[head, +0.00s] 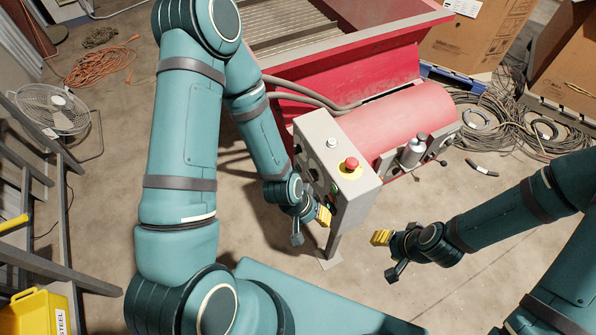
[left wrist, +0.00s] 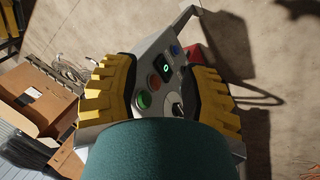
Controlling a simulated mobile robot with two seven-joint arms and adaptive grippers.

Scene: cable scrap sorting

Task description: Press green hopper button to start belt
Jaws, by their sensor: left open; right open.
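A grey control box (head: 362,192) stands on a post, with a red mushroom button (head: 351,163) on a yellow ring on top. Its panel face shows in the left wrist view with a green button (left wrist: 144,99), a red button (left wrist: 154,81), a small display (left wrist: 166,66), a blue button (left wrist: 174,50) and a black knob (left wrist: 178,109). My left gripper (head: 311,225) is open beside the panel; its yellow finger pads frame the buttons, the green one nearer the left pad. Contact cannot be told. My right gripper (head: 386,255) is open and empty, right of the box.
A red hopper machine (head: 345,62) with a red drum (head: 410,115) stands behind the box. Cable coils (head: 500,125) and cardboard boxes (head: 478,38) are at the right back. A fan (head: 52,110) and orange cable (head: 100,65) are at left. Floor is clear around my right gripper.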

